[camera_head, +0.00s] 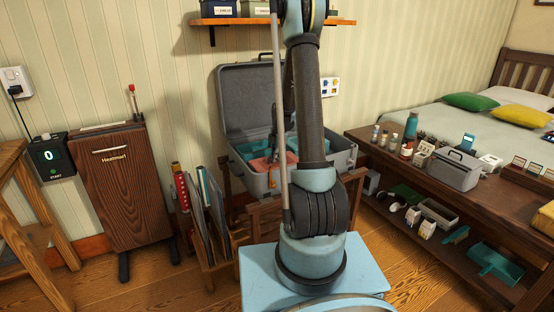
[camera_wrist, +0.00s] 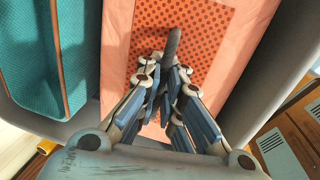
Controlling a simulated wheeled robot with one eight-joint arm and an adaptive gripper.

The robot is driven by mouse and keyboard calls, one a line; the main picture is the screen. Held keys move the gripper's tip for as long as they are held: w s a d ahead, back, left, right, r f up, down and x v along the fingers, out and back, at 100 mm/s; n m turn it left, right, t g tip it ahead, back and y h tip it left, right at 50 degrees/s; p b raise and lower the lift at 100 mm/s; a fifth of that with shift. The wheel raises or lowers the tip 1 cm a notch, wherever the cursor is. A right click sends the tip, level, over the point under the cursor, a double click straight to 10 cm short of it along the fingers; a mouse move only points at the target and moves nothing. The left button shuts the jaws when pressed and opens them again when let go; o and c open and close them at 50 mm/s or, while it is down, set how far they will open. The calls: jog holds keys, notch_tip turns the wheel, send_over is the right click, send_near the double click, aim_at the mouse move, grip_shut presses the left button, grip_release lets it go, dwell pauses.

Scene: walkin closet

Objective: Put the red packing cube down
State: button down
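The red packing cube (camera_wrist: 215,25), salmon-red with a dark-dotted mesh panel, fills the middle of the wrist view. In the head view the red packing cube (camera_head: 260,164) shows inside the open grey suitcase (camera_head: 247,100), partly hidden by my arm. My gripper (camera_wrist: 166,82) is over the cube, its fingers drawn close together around a grey strap-like handle (camera_wrist: 173,43) on the cube's face. Whether the cube rests on the suitcase floor cannot be told. A teal packing cube (camera_wrist: 30,50) lies beside it on the left in the wrist view.
The suitcase's grey rim (camera_wrist: 85,118) runs close around the cubes. A wooden bench (camera_head: 375,150) with bottles and a grey box (camera_head: 455,170) stands right. A rack with upright folders (camera_head: 212,200) and a brown trouser press (camera_head: 122,190) stand left.

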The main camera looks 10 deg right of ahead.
jog(key=c, duration=1.8)
grip_release()
jog(key=shift+o, duration=0.2)
